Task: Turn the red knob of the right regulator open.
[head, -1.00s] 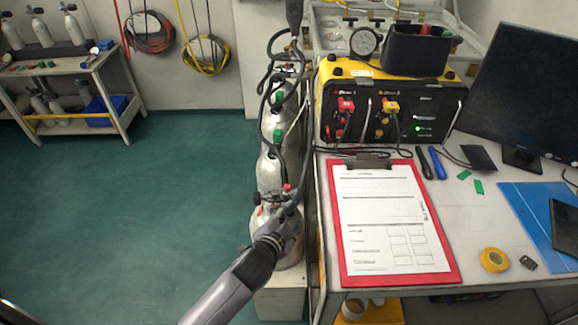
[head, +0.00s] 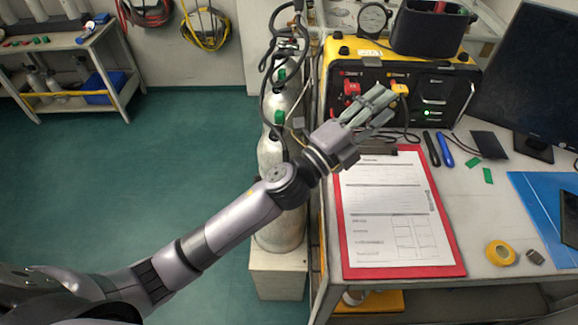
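The air panel is a yellow and black case (head: 398,56) at the back of the bench. A red fitting (head: 351,88) shows on the left of its front, and a yellow fitting (head: 399,89) to the right of it. My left gripper (head: 388,103) is in front of the panel, its grey fingers pointing up and right, just below the yellow fitting. The fingers look apart with nothing between them. They cover the lower front of the panel, so the red knob of the right regulator is hidden. I cannot tell whether the fingers touch the panel. My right gripper is out of view.
Silver cylinders (head: 271,157) with black hoses stand left of the bench, behind my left arm. A red clipboard (head: 453,258) lies in front of the panel. A monitor (head: 530,75), pens and yellow tape (head: 500,253) are to the right.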

